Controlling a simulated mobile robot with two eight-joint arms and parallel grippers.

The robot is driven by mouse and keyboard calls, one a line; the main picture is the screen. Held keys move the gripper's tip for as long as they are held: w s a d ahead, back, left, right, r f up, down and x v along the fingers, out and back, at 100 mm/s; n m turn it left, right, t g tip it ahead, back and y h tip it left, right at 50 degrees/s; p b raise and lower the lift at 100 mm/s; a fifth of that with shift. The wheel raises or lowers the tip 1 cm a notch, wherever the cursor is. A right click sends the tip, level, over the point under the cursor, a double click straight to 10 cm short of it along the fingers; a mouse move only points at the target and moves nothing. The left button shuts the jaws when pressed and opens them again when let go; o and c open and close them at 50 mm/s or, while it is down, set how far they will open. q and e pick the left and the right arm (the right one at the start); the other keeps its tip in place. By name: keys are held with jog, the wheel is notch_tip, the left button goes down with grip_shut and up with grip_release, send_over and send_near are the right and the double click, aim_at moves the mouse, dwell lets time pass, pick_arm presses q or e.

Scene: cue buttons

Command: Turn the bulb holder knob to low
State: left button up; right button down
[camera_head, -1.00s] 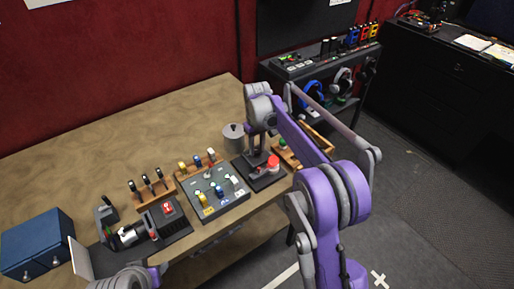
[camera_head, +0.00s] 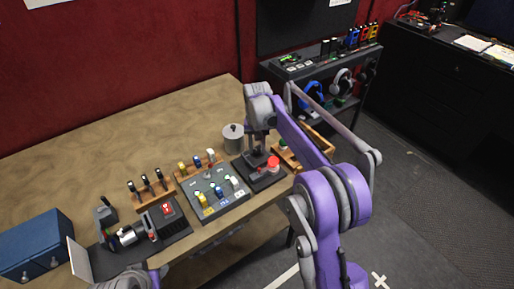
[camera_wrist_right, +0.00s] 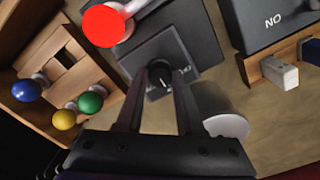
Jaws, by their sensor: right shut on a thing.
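The bulb holder (camera_head: 262,181) is a dark block near the right end of the table, with a red bulb (camera_head: 273,162) standing on it. In the right wrist view the red bulb (camera_wrist_right: 103,25) is at the upper left, beside the dark holder (camera_wrist_right: 172,50). My right gripper (camera_wrist_right: 160,76) points down at the holder and is shut on its small black knob (camera_wrist_right: 160,80). A white pointer mark shows on the knob; lettering beside it is partly covered by the fingers. In the head view the right gripper (camera_head: 256,158) is behind the bulb. My left gripper is not visible.
A panel with coloured switches (camera_head: 218,195) stands left of the holder. A grey can (camera_head: 233,138) is behind it. A wooden rack (camera_wrist_right: 55,75) with blue, yellow and green balls is on the other side. A blue box (camera_head: 38,250) is at far left.

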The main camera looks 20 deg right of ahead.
aim_at(257, 151)
dwell(0.3)
jog(key=c, duration=0.5)
grip_release()
notch_tip(257, 151, up, 11)
jog(key=shift+f+p, duration=0.1)
jog(key=shift+p, duration=0.3)
